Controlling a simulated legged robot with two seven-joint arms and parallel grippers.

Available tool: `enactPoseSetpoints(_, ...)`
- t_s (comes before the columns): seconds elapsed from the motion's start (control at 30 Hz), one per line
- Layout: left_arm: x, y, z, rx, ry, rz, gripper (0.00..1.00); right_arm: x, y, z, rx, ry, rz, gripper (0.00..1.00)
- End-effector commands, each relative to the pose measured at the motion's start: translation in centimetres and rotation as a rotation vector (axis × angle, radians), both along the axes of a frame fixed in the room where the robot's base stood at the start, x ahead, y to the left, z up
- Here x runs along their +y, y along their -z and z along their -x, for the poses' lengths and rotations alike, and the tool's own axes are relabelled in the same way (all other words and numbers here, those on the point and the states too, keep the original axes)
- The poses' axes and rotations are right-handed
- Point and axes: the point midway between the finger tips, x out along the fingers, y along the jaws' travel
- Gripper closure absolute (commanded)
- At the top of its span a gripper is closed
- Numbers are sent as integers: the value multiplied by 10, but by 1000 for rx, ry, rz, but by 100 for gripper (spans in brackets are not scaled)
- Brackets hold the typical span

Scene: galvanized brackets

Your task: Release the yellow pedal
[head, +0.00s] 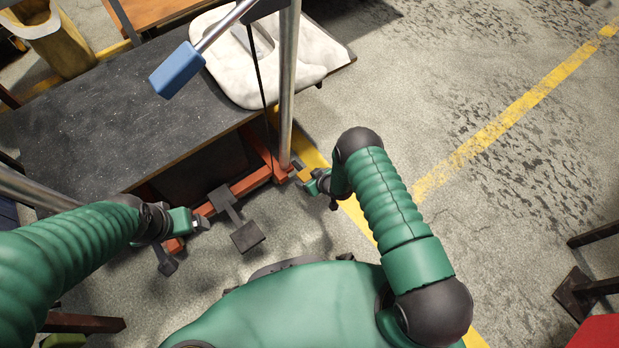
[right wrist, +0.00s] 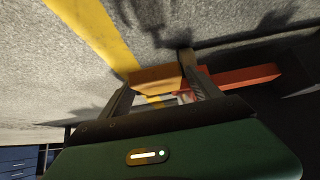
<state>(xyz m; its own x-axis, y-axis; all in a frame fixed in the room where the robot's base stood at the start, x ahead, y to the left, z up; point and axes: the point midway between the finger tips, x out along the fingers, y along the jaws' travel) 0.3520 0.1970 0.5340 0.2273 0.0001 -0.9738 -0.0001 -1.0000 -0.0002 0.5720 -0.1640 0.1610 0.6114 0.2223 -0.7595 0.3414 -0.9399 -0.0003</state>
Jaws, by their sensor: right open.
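The yellow pedal (right wrist: 152,78) shows in the right wrist view as a flat yellow-orange piece beside a red-orange bar. In the head view a small part of it shows (head: 304,173) at the foot of the metal post. My right gripper (right wrist: 162,92) is open, with one finger on each side of the pedal; I cannot tell whether either finger touches it. In the head view my right gripper (head: 309,181) is low beside the machine's right front corner. My left gripper (head: 200,223) is at the left, near the orange frame; its jaws are too small to read.
A black-topped bench (head: 120,115) stands on an orange frame (head: 248,182). A blue-handled lever (head: 177,70) and a steel post (head: 288,90) rise above. A white sack (head: 290,60) lies on the bench.

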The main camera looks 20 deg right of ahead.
Motion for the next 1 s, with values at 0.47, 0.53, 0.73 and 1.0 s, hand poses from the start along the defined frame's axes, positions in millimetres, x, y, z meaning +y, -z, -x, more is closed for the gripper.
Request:
enactPoseSetpoints(0.47, 0, -63, 0, -1, 0, 0, 13, -21, -79, 57, 3, 3, 0, 27)
enactPoseSetpoints(0.53, 0, -73, 0, -1, 0, 0, 13, -26, -93, 69, 4, 3, 0, 27)
enactPoseSetpoints(0.73, 0, -90, 0, 0, 0, 0, 13, -35, -121, 96, 3, 1, 0, 27)
enactPoseSetpoints(1.0, 0, -91, 0, 0, 0, 0, 13, -38, -127, 103, 1, -1, 0, 27)
